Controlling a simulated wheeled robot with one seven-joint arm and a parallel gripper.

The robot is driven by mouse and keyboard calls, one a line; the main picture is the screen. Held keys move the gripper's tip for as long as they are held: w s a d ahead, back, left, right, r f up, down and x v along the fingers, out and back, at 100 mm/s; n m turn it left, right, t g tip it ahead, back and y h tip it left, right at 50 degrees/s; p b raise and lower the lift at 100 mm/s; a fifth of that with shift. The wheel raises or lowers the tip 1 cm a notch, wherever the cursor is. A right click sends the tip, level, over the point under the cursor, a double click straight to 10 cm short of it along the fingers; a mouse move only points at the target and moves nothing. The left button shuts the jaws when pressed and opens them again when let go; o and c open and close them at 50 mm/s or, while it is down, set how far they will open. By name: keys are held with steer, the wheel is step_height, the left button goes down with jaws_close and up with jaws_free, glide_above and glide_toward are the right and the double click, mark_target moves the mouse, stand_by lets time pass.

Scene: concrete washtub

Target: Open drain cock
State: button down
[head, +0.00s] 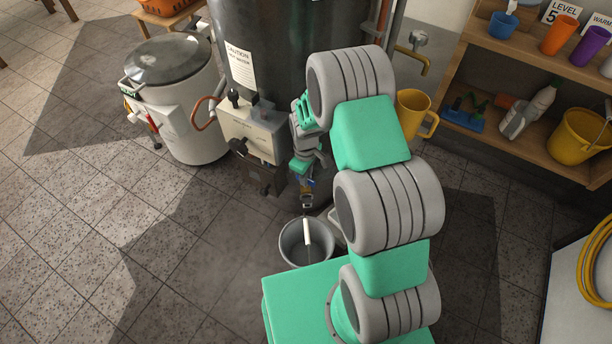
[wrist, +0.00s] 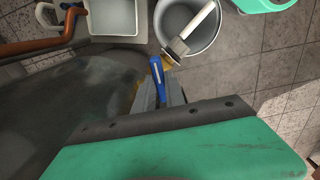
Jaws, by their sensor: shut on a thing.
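The drain cock (head: 307,200) sits low on the front of the dark boiler (head: 268,48), its spout over a grey bucket (head: 293,246). Its blue lever (wrist: 156,70) shows in the wrist view between the fingers of my gripper (wrist: 160,84), which is shut on it. In the head view my gripper (head: 308,178) reaches down beside the boiler and hides most of the lever. The bucket also shows in the wrist view (wrist: 170,22).
A lidded white tub (head: 195,120) stands left of the boiler. A control box (head: 250,130) with dark knobs is close left of my gripper. A yellow jug (head: 412,112) and a wooden shelf (head: 480,90) are at right. The tiled floor at left is clear.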

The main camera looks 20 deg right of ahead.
steer(key=shift+m, duration=0.3)
steer(key=m, duration=0.4)
steer(key=shift+m, duration=2.6)
steer(key=c, duration=1.4)
jaws_free()
steer(key=shift+r+p, duration=0.1)
steer(key=shift+p, duration=0.2)
step_height(320, 180, up, 8)
steer(key=shift+f+p, duration=0.2)
steer(key=shift+p, duration=0.55)
